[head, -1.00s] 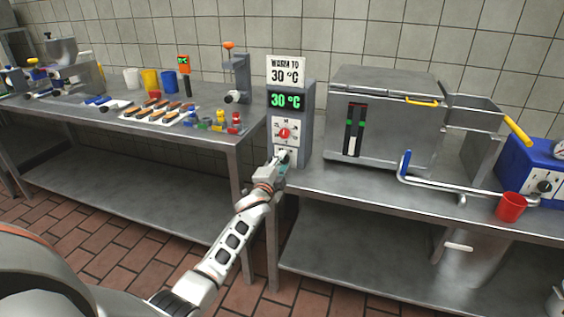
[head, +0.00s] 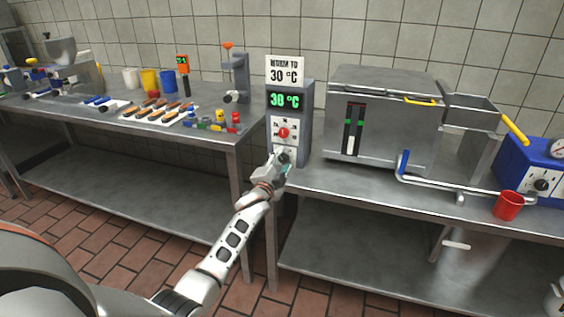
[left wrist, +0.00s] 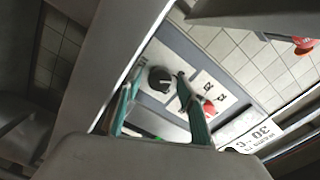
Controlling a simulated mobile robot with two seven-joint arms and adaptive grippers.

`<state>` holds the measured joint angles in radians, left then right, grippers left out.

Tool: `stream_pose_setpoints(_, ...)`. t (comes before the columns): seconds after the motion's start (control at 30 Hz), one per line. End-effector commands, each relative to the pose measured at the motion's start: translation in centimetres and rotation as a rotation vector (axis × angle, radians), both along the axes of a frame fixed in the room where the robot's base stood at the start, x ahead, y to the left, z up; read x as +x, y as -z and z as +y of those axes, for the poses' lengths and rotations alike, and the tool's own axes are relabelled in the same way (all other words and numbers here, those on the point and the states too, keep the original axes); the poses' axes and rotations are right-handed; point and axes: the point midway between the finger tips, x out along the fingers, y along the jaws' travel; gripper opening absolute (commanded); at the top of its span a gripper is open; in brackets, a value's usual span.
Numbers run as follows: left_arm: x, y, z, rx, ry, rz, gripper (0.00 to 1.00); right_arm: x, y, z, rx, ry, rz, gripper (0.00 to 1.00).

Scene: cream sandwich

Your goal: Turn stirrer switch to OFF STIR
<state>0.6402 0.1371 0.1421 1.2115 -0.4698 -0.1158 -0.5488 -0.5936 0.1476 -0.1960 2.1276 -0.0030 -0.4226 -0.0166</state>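The grey control box (head: 304,125) stands at the left end of the right-hand counter. It has a green 30 °C display and a red dial (head: 283,133) on a white panel. Below this dial is a black knob, mostly hidden by my gripper in the head view. The left wrist view shows the black knob (left wrist: 160,79) on its white plate, with the red dial (left wrist: 208,106) beside it. My left gripper (head: 281,160) is at the knob. Its teal fingers (left wrist: 156,84) are apart, one on each side of the knob, with gaps visible. My right gripper is out of view.
A steel machine (head: 380,115) with a bent pipe stands right of the box, with a red cup (head: 508,205) near the counter's front edge. A second table (head: 60,118) on the left holds trays of filled pastries and cups. A sign (head: 285,70) sits atop the box.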

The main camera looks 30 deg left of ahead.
Motion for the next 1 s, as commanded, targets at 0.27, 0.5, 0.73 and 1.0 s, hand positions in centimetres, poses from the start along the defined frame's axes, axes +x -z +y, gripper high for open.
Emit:
stream_pose_setpoints(0.27, -0.2, 0.2, 0.0, 0.002, -0.001, 0.004, 0.41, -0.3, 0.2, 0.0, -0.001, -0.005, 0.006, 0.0)
stream_pose_setpoints(0.5, -2.0, 0.4, -0.4, 0.003, -0.001, 0.006, 0.41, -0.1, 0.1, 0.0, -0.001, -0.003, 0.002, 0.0)
stream_pose_setpoints(0.73, -5.0, 0.4, -1.2, 0.002, 0.0, 0.005, 0.41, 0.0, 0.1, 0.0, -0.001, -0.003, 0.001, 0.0)
stream_pose_setpoints(1.0, -7.4, 0.1, -1.8, 0.001, 0.0, 0.001, 0.41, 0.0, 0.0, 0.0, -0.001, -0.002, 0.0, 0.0)
